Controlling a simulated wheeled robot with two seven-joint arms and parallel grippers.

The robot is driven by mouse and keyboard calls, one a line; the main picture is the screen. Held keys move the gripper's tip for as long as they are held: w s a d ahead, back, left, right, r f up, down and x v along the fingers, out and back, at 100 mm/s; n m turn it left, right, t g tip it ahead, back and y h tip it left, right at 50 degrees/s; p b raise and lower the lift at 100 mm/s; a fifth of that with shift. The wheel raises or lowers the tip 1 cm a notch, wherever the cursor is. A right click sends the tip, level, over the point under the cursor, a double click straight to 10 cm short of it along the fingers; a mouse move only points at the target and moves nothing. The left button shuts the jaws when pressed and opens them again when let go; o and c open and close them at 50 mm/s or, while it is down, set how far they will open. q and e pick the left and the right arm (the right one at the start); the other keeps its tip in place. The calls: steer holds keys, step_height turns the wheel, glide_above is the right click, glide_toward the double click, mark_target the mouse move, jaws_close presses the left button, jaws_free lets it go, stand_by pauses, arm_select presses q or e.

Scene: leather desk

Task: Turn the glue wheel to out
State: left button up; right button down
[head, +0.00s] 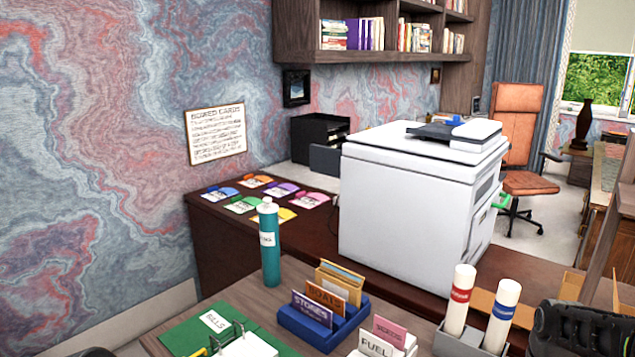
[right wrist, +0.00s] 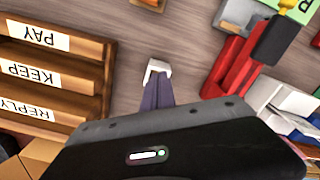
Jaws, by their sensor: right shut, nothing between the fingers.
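No wheel marked "out" can be made out in either view. Two white tubes stand upright in a grey holder (head: 452,345) at the front right of the head view, one with a red label (head: 461,292) and one with a blue label (head: 502,312); they may be glue sticks, but the print is too small to read. My right gripper (right wrist: 157,72) is shut and empty above the wooden desk in the right wrist view, its pale fingertips together. A dark part of my right arm shows at the lower right of the head view. My left gripper is not seen.
A wooden rack (right wrist: 50,75) labelled PAY, KEEP and REPLY lies left of my right fingers; a red stapler-like thing (right wrist: 238,68) lies right. A white printer (head: 400,205) stands behind.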

steer(key=shift+w+d, duration=0.3)
steer(key=shift+w, duration=0.15)
stand_by(0.7)
steer(key=shift+s+d+p, duration=0.15)
steer(key=shift+d+p, duration=0.15)
steer(key=shift+d, duration=0.4)
stand_by(0.6)
steer(key=shift+s+p, duration=0.1)
steer(key=shift+p, duration=0.2)
steer(key=shift+s+d, duration=0.1)
steer(key=shift+s, duration=0.15)
